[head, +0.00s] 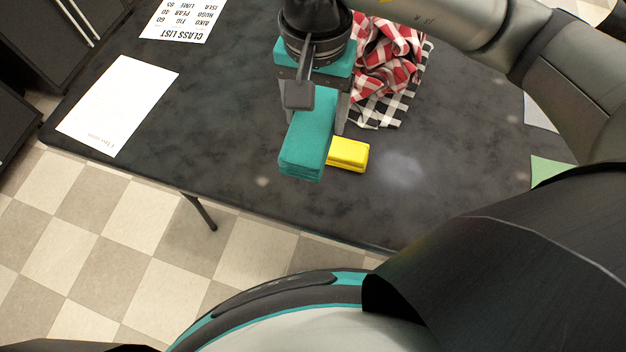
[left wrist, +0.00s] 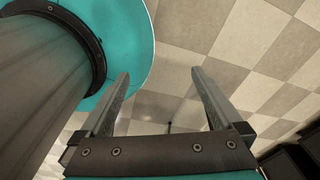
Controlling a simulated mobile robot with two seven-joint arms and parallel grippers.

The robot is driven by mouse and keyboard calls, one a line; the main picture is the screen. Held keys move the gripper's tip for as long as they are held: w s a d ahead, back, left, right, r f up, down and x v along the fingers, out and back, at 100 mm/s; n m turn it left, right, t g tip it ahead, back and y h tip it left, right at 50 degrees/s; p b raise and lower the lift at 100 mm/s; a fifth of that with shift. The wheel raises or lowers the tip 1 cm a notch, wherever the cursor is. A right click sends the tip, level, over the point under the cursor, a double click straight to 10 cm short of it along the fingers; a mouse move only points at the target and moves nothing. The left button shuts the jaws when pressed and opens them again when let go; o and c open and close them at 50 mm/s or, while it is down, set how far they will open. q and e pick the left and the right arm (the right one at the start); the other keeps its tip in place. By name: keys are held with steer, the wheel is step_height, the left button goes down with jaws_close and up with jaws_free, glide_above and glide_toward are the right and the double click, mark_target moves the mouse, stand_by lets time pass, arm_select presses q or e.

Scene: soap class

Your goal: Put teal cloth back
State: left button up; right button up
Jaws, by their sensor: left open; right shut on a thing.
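The teal cloth (head: 305,145) is a folded block in the head view. My right gripper (head: 314,115) is shut on it, with one finger on each side. The cloth is over the dark table near its front edge; I cannot tell whether it touches the tabletop. A yellow folded cloth or sponge (head: 349,154) lies just right of the teal cloth. My left gripper (left wrist: 160,73) is open and empty in the left wrist view, with the checkered floor beyond its fingers. It does not show in the head view.
A red-and-white checked cloth (head: 390,55) lies on a black-and-white checked one (head: 385,108) behind the yellow item. A class list sheet (head: 178,18) and a white paper (head: 118,105) are at left. A green sheet (head: 550,170) is at right. The table (head: 225,110) is clear left of the gripper.

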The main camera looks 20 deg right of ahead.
steer(key=shift+s+a+r, duration=0.1)
steer(key=shift+s+r, duration=0.15)
steer(key=shift+r, duration=0.2)
steer(key=shift+f, duration=0.15)
arm_select(q)
steer(key=f+b, duration=0.1)
steer(key=s+f+b, duration=0.1)
steer(key=shift+s+a+f+b, duration=0.1)
steer(key=shift+s+f+b, duration=0.1)
steer(key=shift+f+b, duration=0.2)
arm_select(e)
step_height(320, 180, down, 20)
steer(key=shift+r, duration=0.15)
steer(key=shift+f+b, duration=0.65)
steer(key=shift+b, duration=0.05)
arm_select(q)
steer(key=shift+w+a+f, duration=0.2)
steer(key=shift+a+f, duration=0.05)
steer(key=shift+f, duration=0.35)
arm_select(e)
steer(key=o, duration=1.2)
steer(key=shift+c, duration=0.2)
steer(key=shift+r, duration=0.1)
